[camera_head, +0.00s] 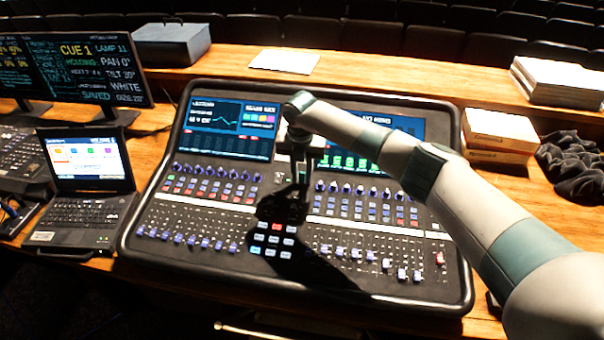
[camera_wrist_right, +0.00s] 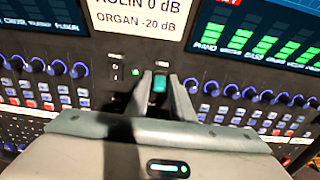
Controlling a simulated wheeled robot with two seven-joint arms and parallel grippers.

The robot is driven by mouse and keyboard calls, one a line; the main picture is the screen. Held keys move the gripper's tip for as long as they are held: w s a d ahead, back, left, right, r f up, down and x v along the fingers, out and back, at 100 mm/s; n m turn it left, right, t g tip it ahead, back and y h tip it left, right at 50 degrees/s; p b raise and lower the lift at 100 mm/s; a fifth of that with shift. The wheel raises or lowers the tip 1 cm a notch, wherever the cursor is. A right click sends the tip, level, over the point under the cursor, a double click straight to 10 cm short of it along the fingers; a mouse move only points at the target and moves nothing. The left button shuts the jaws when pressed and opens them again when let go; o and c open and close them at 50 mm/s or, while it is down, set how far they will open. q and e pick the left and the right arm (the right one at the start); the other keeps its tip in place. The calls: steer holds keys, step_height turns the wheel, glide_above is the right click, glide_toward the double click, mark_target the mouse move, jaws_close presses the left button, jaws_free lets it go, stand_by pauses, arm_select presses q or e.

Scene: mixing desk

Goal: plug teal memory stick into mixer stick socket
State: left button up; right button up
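The teal memory stick (camera_wrist_right: 160,83) shows in the right wrist view between the two fingertips of my right gripper (camera_wrist_right: 160,88). The fingers stand close against its two sides and look shut on it. The stick is at the mixer panel, just under a small white label. The stick socket is hidden behind it, and I cannot tell how deep the stick sits. In the head view my right gripper (camera_head: 298,185) points down over the middle of the mixer (camera_head: 190,262); the stick is not distinguishable there. My left gripper is not in view.
A small green light (camera_wrist_right: 135,72) is lit left of the stick. A white label card (camera_wrist_right: 140,14) is above it. Knobs and faders lie on both sides. A laptop (camera_head: 85,180) and monitors (camera_head: 90,68) stand left; boxes (camera_head: 500,130) and dark cloth (camera_head: 575,165) lie right.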

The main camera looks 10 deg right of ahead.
steer(key=shift+o, duration=1)
steer(key=shift+r, duration=0.5)
step_height(320, 180, up, 16)
steer(key=s+b, duration=0.1)
steer(key=b, duration=0.4)
steer(key=shift+s+a+r+b, duration=0.15)
steer(key=shift+s+a+b, duration=0.2)
steer(key=shift+r, duration=0.1)
